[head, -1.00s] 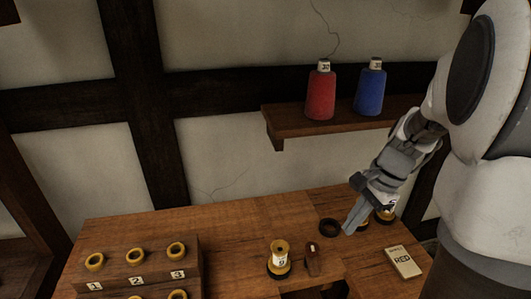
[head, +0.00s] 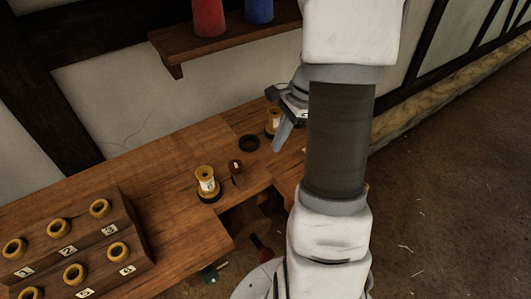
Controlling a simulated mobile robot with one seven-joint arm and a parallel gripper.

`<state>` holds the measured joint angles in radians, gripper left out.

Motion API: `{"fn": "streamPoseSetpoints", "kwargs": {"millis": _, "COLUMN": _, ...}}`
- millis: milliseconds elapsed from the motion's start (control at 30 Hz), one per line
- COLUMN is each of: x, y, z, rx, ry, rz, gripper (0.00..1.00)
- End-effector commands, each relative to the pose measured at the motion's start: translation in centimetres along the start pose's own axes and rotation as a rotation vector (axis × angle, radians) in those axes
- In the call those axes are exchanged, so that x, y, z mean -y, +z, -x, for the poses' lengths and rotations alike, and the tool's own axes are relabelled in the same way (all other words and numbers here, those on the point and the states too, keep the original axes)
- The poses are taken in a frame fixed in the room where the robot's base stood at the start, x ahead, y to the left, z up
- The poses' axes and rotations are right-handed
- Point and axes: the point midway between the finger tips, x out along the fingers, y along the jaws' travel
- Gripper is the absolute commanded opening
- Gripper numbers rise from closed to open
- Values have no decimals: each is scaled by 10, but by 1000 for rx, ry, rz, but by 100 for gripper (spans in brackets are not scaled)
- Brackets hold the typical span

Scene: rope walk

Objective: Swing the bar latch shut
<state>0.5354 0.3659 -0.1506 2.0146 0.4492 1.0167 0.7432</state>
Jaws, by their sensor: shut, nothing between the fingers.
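I cannot make out a bar latch in the head view. My gripper (head: 277,150) is shut and empty. Its fingers point down over the right part of the wooden bench (head: 165,185), near a dark ring (head: 248,142). A small brown piece with a pale mark (head: 236,169) stands left of and nearer than the fingertips; I cannot tell what it is. My arm hides the right end of the bench.
A yellow spool (head: 207,183) stands on a dark base at the bench's front. Another spool (head: 272,122) is close behind my gripper. A numbered rack with yellow rings (head: 75,245) is at left. Open floor lies right.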

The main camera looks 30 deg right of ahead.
Motion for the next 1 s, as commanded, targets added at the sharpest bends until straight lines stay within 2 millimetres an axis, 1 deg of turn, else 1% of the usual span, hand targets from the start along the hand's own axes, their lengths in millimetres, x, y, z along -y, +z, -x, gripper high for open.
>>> {"fn": "streamPoseSetpoints", "kwargs": {"millis": 33, "x": -1, "y": 0, "z": -10, "rx": 2, "ry": 4, "rz": -1, "gripper": 0}}
{"fn": "streamPoseSetpoints", "kwargs": {"millis": 167, "x": -1, "y": 0, "z": -36, "rx": 3, "ry": 6, "rz": 0, "gripper": 0}}
{"fn": "streamPoseSetpoints", "kwargs": {"millis": 300, "x": -2, "y": 0, "z": -67, "rx": 3, "ry": 6, "rz": 1, "gripper": 0}}
{"fn": "streamPoseSetpoints", "kwargs": {"millis": 433, "x": -1, "y": 0, "z": -93, "rx": 2, "ry": 5, "rz": 0, "gripper": 0}}
{"fn": "streamPoseSetpoints", "kwargs": {"millis": 500, "x": -1, "y": 13, "z": -94, "rx": 1, "ry": 3, "rz": 5, "gripper": 0}}
{"fn": "streamPoseSetpoints", "kwargs": {"millis": 600, "x": -1, "y": 26, "z": -99, "rx": 1, "ry": 2, "rz": 3, "gripper": 0}}
{"fn": "streamPoseSetpoints", "kwargs": {"millis": 700, "x": -1, "y": 33, "z": -102, "rx": 0, "ry": 2, "rz": 3, "gripper": 0}}
{"fn": "streamPoseSetpoints", "kwargs": {"millis": 833, "x": -1, "y": 37, "z": -104, "rx": 0, "ry": 1, "rz": 1, "gripper": 0}}
{"fn": "streamPoseSetpoints", "kwargs": {"millis": 1000, "x": -1, "y": 38, "z": -104, "rx": 0, "ry": 1, "rz": 0, "gripper": 0}}
